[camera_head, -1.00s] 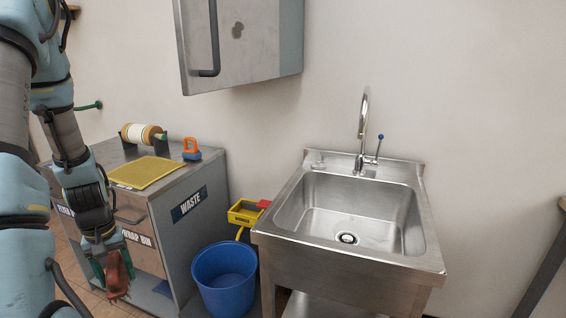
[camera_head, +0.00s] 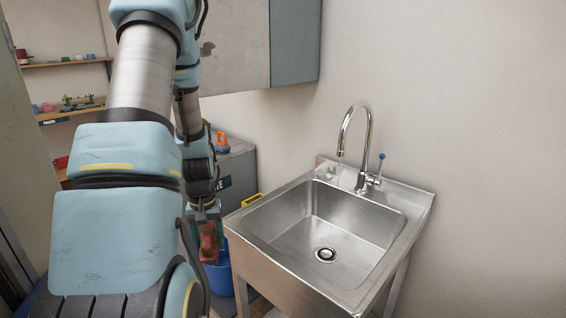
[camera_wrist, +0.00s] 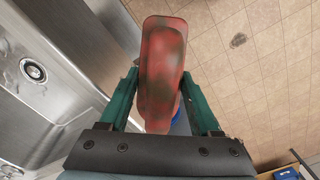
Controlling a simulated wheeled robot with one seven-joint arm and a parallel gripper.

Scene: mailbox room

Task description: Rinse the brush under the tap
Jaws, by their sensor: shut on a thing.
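My gripper (camera_head: 207,222) is shut on the red brush (camera_head: 210,246), which hangs low to the left of the sink, in front of the blue bucket. In the wrist view the green fingers (camera_wrist: 160,88) hold the brush (camera_wrist: 162,62) from both sides; it has dark smudges, and its bristles cannot be made out. The steel sink (camera_head: 290,240) stands at centre right. Its chrome tap (camera_head: 368,135) arches over the basin, with a blue-tipped lever (camera_head: 378,172) at its right. A faint line shows below the spout; I cannot tell if water runs.
The blue bucket (camera_head: 219,275) stands on the floor left of the sink. A grey cabinet (camera_head: 238,172) with an orange item (camera_head: 222,141) is behind my arm. A wall cabinet (camera_head: 294,42) hangs above. The basin is empty.

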